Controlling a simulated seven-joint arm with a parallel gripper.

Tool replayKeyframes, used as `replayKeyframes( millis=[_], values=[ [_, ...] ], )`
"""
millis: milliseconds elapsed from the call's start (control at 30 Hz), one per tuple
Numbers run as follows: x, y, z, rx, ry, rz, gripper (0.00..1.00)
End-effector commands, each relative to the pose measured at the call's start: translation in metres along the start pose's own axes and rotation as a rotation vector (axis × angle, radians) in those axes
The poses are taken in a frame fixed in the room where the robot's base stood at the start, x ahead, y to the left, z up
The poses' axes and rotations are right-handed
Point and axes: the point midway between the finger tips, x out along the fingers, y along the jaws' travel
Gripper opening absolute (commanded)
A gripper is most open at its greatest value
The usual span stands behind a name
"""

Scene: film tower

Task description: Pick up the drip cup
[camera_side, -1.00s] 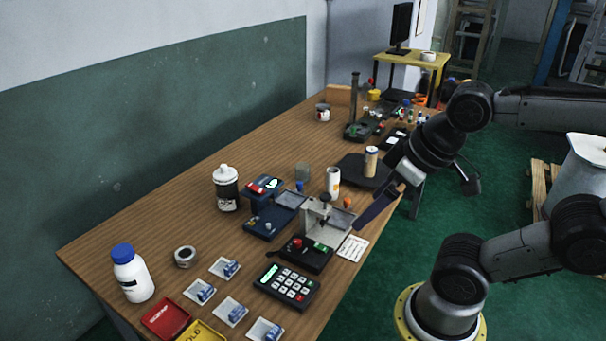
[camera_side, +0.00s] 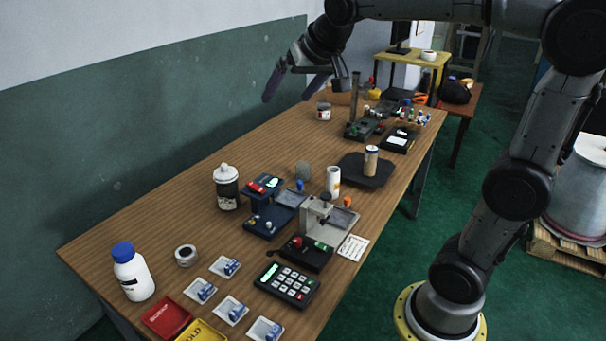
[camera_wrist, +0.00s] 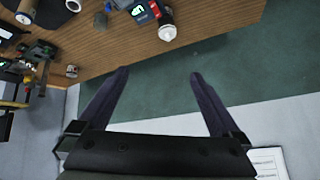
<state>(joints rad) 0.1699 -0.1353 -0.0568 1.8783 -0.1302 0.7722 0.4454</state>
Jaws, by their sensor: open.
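My gripper (camera_side: 291,92) is open and empty, raised near the green wall at the far left side of the table. Its two dark fingers stand wide apart in the wrist view (camera_wrist: 160,73). A small pale cup-like container (camera_side: 324,110) with a dark and red marking stands upright near the table's far end; it also shows in the wrist view (camera_wrist: 72,71), left of the fingers and apart from them. A small grey cup-like piece (camera_side: 302,170) stands mid-table behind the white cylinder. I cannot tell for sure which is the drip cup.
A black-labelled bottle (camera_side: 227,187) stands near the wall edge. A white cylinder (camera_side: 333,181) and a tan can on a dark tray (camera_side: 351,176) stand mid-table. A post stand (camera_side: 355,99) rises near the far container. The wall edge between bottle and far container is clear.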

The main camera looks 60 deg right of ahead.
Motion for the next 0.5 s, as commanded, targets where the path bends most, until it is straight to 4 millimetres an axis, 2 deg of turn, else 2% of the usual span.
replayKeyframes(
  millis=[33,200,367,500],
  values=[
    [0.02,0.004,-0.017,0.03,-0.006,0.023,1.0],
    [0.085,0.025,-0.064,0.125,-0.01,0.091,1.0],
    [0.155,0.058,-0.092,0.204,-0.031,0.159,1.0],
    [0.222,0.099,-0.099,0.263,-0.064,0.22,1.0]
  ],
)
